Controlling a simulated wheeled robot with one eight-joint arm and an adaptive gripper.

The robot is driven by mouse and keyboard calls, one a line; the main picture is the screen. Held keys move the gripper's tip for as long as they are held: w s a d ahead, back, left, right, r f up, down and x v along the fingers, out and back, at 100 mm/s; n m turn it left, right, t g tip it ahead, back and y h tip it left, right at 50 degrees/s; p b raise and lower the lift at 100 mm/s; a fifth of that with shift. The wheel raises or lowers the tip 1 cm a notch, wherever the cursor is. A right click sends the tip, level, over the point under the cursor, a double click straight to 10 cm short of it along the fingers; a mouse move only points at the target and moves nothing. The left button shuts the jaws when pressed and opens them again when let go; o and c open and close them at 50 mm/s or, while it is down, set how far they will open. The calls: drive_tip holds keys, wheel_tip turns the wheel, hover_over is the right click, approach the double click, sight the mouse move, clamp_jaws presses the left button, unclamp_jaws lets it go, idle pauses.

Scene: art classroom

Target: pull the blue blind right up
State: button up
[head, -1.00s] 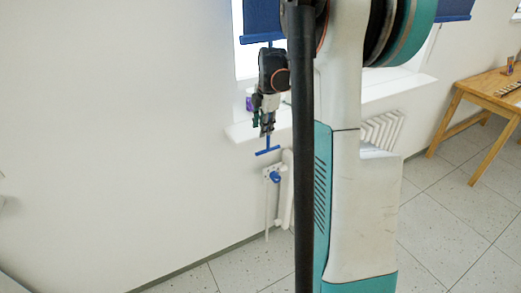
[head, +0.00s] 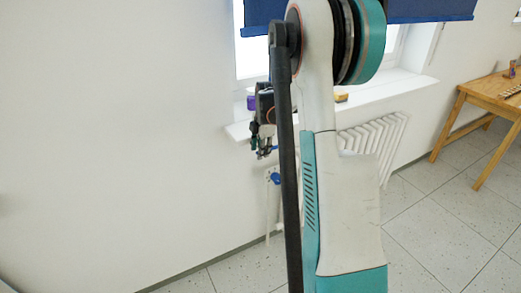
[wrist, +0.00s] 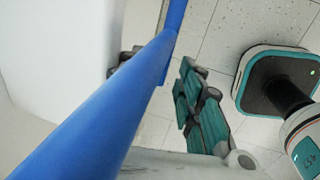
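The blue blind (head: 370,10) hangs across the window at the top of the head view; its lower edge shows, its top is out of frame. My gripper (head: 263,153) points down near the wall, left of my arm. In the wrist view a long blue rod (wrist: 105,105) runs from the lower left to a short blue crossbar (wrist: 168,58). My gripper (wrist: 158,75) has its fingers apart there, the teal one right of the rod, the other mostly hidden behind it. The rod passes between them from this view; I cannot tell any contact. The rod is mostly hidden in the head view.
A white sill (head: 385,90) juts out under the window, with a purple item (head: 251,103) and a yellow item (head: 341,97) on it. A white radiator (head: 372,138) is below. A wooden table (head: 480,100) stands right. The tiled floor is clear.

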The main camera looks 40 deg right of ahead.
clamp_jaws()
wheel_tip(320, 180, up, 70)
drive_tip(key=p, duration=3.8)
drive_tip(key=shift+f+p, duration=0.25)
drive_tip(key=shift+p, duration=0.1)
drive_tip(key=shift+s, duration=0.1)
drive_tip(key=shift+c, duration=0.2)
unclamp_jaws()
drive_tip(key=shift+w, duration=0.2)
drive_tip(key=shift+o, duration=0.2)
drive_tip(key=shift+s, duration=0.1)
wheel_tip(320, 180, up, 12)
drive_tip(key=s, duration=0.2)
drive_tip(key=shift+s+a+f, duration=0.15)
drive_tip(key=shift+s+a, duration=0.05)
drive_tip(key=shift+a, duration=0.1)
